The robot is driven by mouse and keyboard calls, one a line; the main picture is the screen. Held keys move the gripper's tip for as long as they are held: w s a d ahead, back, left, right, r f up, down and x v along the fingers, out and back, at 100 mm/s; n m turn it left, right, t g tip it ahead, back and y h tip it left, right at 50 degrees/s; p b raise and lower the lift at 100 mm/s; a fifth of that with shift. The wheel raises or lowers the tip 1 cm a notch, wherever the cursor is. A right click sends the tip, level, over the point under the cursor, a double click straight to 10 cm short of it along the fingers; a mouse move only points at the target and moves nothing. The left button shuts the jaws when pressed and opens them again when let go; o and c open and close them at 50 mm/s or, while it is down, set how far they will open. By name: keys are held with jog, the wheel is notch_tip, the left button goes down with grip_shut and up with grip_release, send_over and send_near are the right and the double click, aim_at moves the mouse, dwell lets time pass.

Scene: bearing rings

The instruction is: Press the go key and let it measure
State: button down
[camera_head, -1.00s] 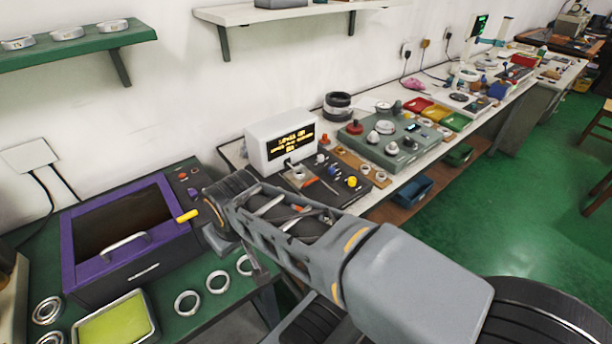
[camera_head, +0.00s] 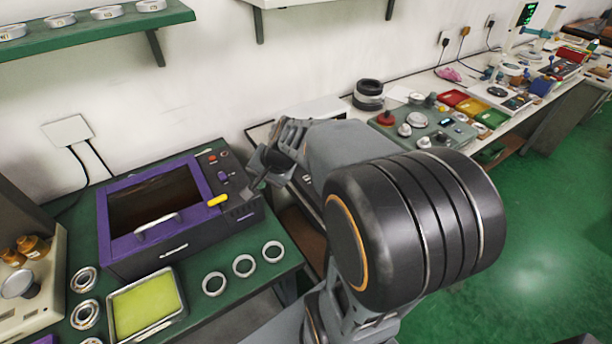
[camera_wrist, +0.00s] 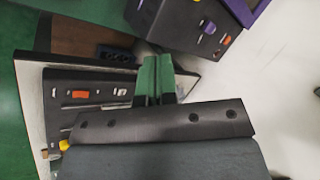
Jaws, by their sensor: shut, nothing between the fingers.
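The measuring unit's white housing (camera_head: 322,108) shows only its top edge in the head view; my arm hides its display and most of its panel. In the wrist view the black key panel (camera_wrist: 100,82) lies left of my fingers, with an orange key (camera_wrist: 80,94), small white marks and a yellow knob (camera_wrist: 64,145). I cannot tell which control is the go key. My gripper (camera_wrist: 155,64) shows green fingers, shut and empty, right of these controls. In the head view my gripper (camera_head: 257,183) is by the purple-fronted machine's right side.
The purple-fronted machine (camera_head: 122,248) stands on the green bench, its yellow handle (camera_head: 218,200) near my gripper. A tray with a yellow-green pad (camera_head: 146,304) and several metal rings (camera_head: 243,265) lie in front. The grey-green fixture (camera_head: 440,132) is on the right bench.

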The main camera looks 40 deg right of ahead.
jog(key=w+d+f+m+t+h, duration=0.1)
jog(key=w+d+f+m+t, duration=0.1)
jog(key=w+d+m, duration=0.2)
jog(key=w+d+f+m+t+h+p, duration=0.1)
jog(key=w+d+f+m+t, duration=0.1)
jog(key=d+m, duration=0.9)
jog(key=w+d+f, duration=0.1)
jog(key=w+d, duration=0.1)
jog(key=d, duration=0.2)
jog(key=shift+d+f, duration=0.3)
jog(key=shift+f, duration=0.05)
jog(key=shift+f, duration=0.15)
jog(key=b, duration=0.5)
send_over(306, 179)
notch_tip(306, 179, down, 7)
jog(key=shift+f+b, duration=0.8)
jog(key=shift+b, duration=0.25)
jog(key=shift+f+b, duration=0.7)
jog(key=shift+b, duration=0.25)
dwell(0.4)
jog(key=shift+r, duration=0.1)
jog(key=shift+r+p, duration=0.55)
jog(key=shift+r, duration=0.1)
